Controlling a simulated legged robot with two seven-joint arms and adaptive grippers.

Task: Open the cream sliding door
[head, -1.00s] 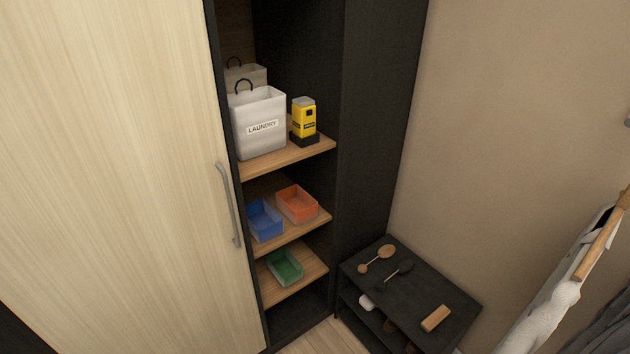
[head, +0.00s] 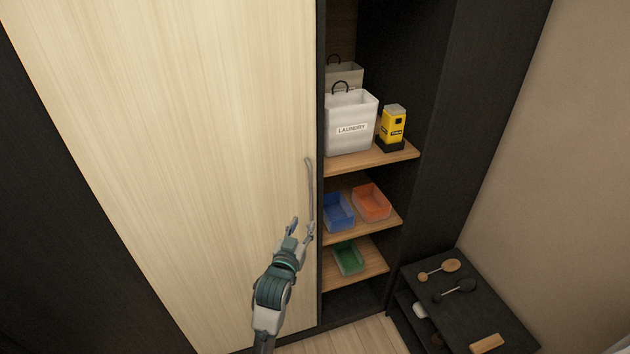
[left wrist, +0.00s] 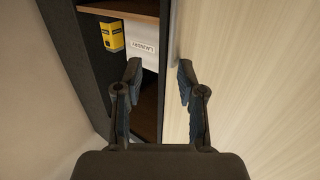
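The cream sliding door (head: 190,130) fills the left half of the head view, with open shelves showing to its right. Its grey bar handle (head: 309,190) stands upright near the door's right edge. My left gripper (head: 302,226) is in front of the door at the handle's lower end, with its fingers apart. In the left wrist view the open fingers (left wrist: 158,80) show nothing held, and the door (left wrist: 255,70) lies to their right. I cannot tell whether a finger touches the handle. My right gripper is not in view.
The shelves hold a laundry bin (head: 350,122), a yellow box (head: 392,124), a blue bin (head: 338,211), an orange bin (head: 371,202) and a green bin (head: 348,258). A low black rack (head: 480,310) with brushes stands at the lower right.

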